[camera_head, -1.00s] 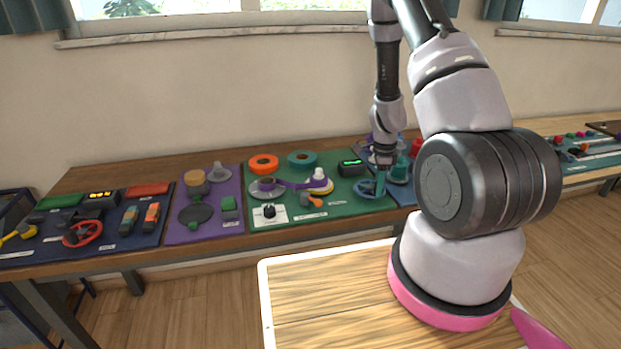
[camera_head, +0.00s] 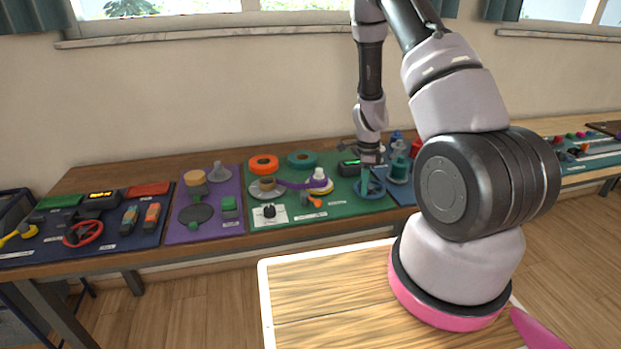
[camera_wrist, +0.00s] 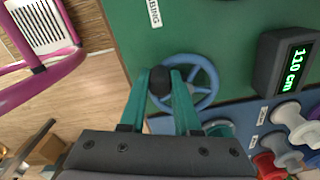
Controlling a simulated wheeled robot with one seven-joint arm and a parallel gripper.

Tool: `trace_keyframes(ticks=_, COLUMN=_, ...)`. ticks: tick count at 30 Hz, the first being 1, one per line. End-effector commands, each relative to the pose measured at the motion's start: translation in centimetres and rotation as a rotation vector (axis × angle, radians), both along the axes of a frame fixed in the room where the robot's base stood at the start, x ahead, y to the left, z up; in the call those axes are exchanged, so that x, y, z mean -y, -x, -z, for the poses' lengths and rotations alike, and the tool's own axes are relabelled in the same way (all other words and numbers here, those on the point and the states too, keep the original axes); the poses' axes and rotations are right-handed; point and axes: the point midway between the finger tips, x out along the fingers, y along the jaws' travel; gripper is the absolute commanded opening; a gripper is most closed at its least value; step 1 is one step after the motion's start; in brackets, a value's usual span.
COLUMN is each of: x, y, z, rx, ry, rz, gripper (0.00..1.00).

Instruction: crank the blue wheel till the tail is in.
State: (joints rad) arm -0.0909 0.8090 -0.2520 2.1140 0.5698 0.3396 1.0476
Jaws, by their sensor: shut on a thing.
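The blue wheel (camera_head: 375,191) lies at the right end of the green board; it also shows in the wrist view (camera_wrist: 209,78). My gripper (camera_wrist: 160,82) has its teal fingers shut on the wheel's black crank knob (camera_wrist: 160,76), at the left of the rim there. In the head view my gripper (camera_head: 368,178) is over the wheel and hides part of it. A purple cord (camera_head: 295,184) runs between a tan-cored grey spool (camera_head: 267,186) and a white-topped cone (camera_head: 319,179). Its far end is too small to make out.
A black display (camera_wrist: 287,65) beside the wheel reads 110 cm in green. Teal, red and grey spools (camera_wrist: 290,118) stand close by the wheel. An orange ring (camera_head: 263,163) and a teal ring (camera_head: 302,159) lie at the board's back.

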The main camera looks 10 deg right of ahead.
Motion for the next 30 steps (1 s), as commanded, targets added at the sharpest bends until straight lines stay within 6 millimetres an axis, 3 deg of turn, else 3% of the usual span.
trace_keyframes(ticks=5, x=-1.2, y=-2.3, z=0.1, rx=0.0, ry=-0.003, rz=-0.006, gripper=0.0)
trace_keyframes(ticks=30, x=-1.1, y=-3.3, z=0.1, rx=-0.003, ry=-0.003, rz=-0.001, gripper=0.0)
